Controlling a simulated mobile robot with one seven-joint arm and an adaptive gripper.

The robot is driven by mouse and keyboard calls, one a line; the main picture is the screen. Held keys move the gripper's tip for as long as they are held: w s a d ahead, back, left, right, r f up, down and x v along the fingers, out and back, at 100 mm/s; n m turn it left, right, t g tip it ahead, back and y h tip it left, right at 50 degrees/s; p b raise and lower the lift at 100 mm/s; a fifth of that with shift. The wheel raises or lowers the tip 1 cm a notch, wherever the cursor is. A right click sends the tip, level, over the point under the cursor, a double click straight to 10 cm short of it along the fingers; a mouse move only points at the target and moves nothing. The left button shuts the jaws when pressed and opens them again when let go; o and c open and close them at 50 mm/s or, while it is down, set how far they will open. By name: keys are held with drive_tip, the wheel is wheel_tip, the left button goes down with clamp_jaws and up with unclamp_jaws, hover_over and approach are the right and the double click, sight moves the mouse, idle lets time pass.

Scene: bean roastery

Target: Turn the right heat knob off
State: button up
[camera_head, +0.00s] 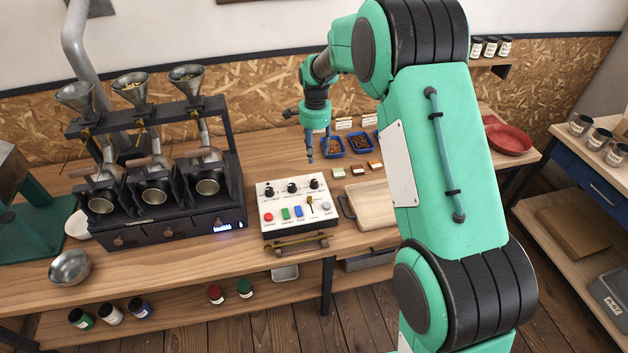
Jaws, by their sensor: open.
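A white control panel (294,208) sits near the front of the wooden bench, right of the roaster. Three black knobs stand in a row along its back edge: a left knob (269,190), a middle knob (291,187) and the right knob (314,184). The pointer direction of the right knob is too small to tell. My gripper (318,160) hangs above the bench, behind and a little right of the right knob, fingers pointing down. It is open and apart from the panel.
A black roaster (163,232) with funnels stands left of the panel. Coloured buttons and a lever fill the panel's front. Blue trays (359,145) lie right of my gripper, and a wooden board (371,206) right of the panel.

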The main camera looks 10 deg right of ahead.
sight(314, 181)
drive_tip(key=shift+w+f+m, duration=0.15)
drive_tip(key=shift+w+f, duration=0.1)
drive_tip(key=shift+f, duration=0.35)
drive_tip(key=shift+w+f+m, duration=0.15)
drive_tip(key=shift+w+f, duration=0.1)
drive_tip(key=shift+f, duration=0.3)
wheel_tip(314, 181, down, 14)
drive_tip(key=shift+r+b, duration=0.1)
drive_tip(key=shift+b, duration=0.9)
drive_tip(key=c, duration=1.2)
drive_tip(key=shift+o, duration=0.2)
